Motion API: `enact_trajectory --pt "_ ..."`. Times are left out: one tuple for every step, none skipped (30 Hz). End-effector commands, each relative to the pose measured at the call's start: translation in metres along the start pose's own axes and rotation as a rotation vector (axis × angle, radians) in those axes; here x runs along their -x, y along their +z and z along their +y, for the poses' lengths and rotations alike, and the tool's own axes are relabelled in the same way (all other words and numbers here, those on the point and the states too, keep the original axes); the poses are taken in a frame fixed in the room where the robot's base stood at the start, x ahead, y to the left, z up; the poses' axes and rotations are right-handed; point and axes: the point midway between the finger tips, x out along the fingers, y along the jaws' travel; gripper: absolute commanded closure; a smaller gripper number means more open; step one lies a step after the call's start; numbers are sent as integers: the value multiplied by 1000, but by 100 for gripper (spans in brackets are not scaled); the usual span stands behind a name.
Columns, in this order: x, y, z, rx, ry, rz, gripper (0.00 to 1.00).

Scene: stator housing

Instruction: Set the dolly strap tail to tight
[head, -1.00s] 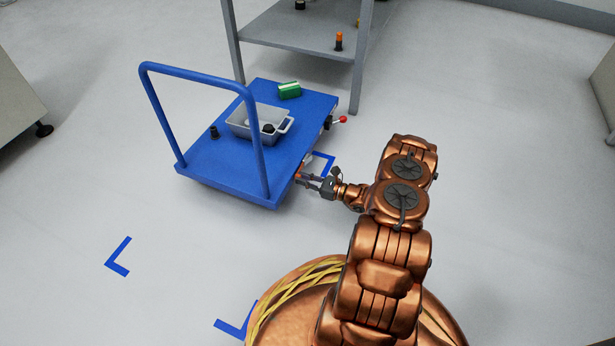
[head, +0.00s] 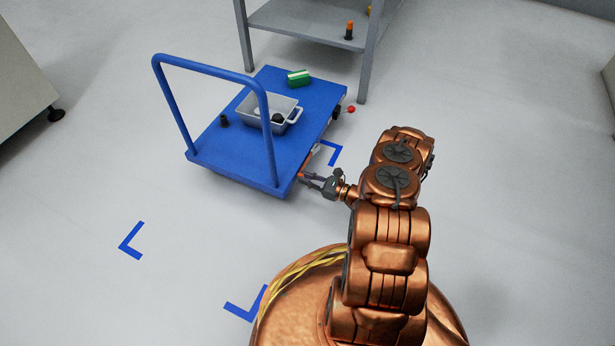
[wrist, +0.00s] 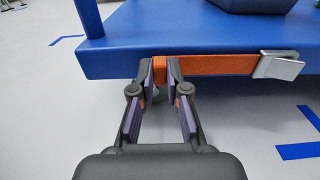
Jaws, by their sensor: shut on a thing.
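The blue dolly (head: 215,145) stands on the floor with its push handle at the near left. An orange strap (wrist: 215,65) runs along the dolly's side edge; part of it also shows in the head view (head: 309,158). At its right end in the wrist view is a silver buckle (wrist: 279,65). My gripper (wrist: 160,76) is shut on the strap tail (wrist: 160,66), at the left end of the orange strip. In the head view my gripper (head: 308,178) is at the dolly's side near its front right corner. The strap's tip is partly hidden between the fingers.
A grey shelf (head: 300,18) stands behind. Floor to the right is clear.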

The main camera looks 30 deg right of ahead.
Motion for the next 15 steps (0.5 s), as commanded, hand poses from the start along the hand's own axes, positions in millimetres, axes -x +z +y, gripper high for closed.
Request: enact_trajectory --pt "-1 0 6 -6 13 -2 100" --pt "-1 0 6 -6 13 -2 85" --pt "-1 0 6 -7 12 -2 81" --pt "-1 0 6 -7 12 -2 78" --pt "-1 0 6 -7 12 -2 74" --pt "-1 0 5 -6 11 -2 70" --pt "-1 0 5 -6 10 -2 67" --pt "-1 0 5 -6 10 -2 64" --pt "-1 0 4 -5 9 -1 60" --pt "-1 0 4 -5 9 -1 60" --pt "-1 0 4 -5 8 -1 60" --pt "0 0 4 -5 8 -1 60" --pt "0 0 3 -5 7 -1 60" --pt "0 0 3 -4 7 -1 60" --pt "0 0 3 -4 6 -1 60"
